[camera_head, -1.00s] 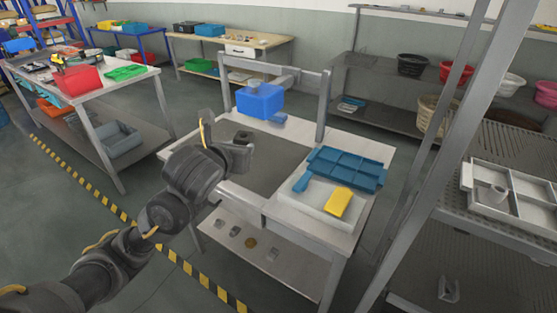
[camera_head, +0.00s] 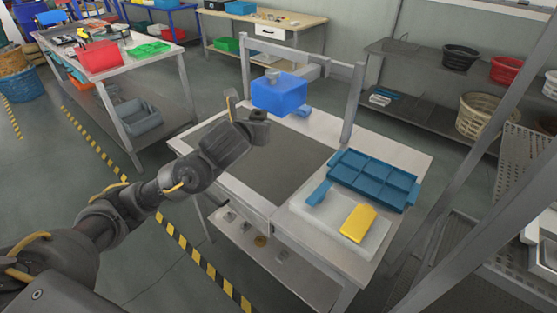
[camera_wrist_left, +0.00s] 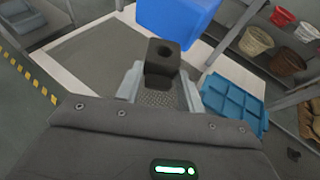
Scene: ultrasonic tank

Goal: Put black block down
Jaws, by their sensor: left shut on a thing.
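The black block (camera_head: 258,114), a dark cube-like piece with a round hole in its top, is held at the tip of my left gripper (camera_head: 250,126). In the left wrist view the block (camera_wrist_left: 162,57) sits between the two pale fingers of the gripper (camera_wrist_left: 160,84). The block is over the grey recessed area (camera_head: 262,164) of the work table (camera_head: 232,189), in front of the blue box (camera_head: 279,96). How high it is above the surface is hard to tell. My right gripper is not in view.
A blue compartment tray (camera_head: 373,181) lies on the table's right side. Beside it are a yellow block (camera_head: 358,222) and a blue piece (camera_head: 319,193) on a white board (camera_head: 336,232). A metal frame (camera_head: 355,103) stands at the back. The grey area looks clear.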

